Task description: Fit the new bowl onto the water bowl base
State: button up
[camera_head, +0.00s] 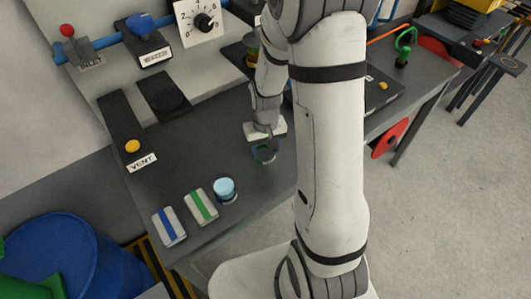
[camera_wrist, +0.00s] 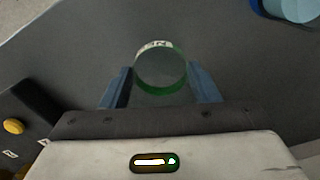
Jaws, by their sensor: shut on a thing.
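The new bowl (camera_wrist: 160,70) is a clear round cup with a green rim and a white label, its lettering upside down in the wrist view. My gripper (camera_wrist: 160,92) has its two blue-grey fingers on either side of the bowl and is shut on it. In the head view my gripper (camera_head: 264,138) points down over the dark bench, with the bowl (camera_head: 264,154) below it. I cannot tell whether the bowl touches the bench. I cannot surely pick out the water bowl base. A blue knob (camera_head: 138,22) has a label that seems to read WATER.
A light blue cylinder (camera_head: 226,187) stands near the bench's front edge, beside green-striped (camera_head: 201,207) and blue-striped (camera_head: 169,226) blocks. A VENT panel with a yellow button (camera_head: 132,146) is at left. My arm hides part of the bench. Bench between button and bowl is clear.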

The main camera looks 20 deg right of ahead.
aim_at(265, 154)
jog(key=shift+f, duration=1.35)
jog(key=shift+f, duration=0.25)
jog(key=o, duration=1)
jog(key=shift+r, duration=0.1)
jog(key=shift+o, duration=0.2)
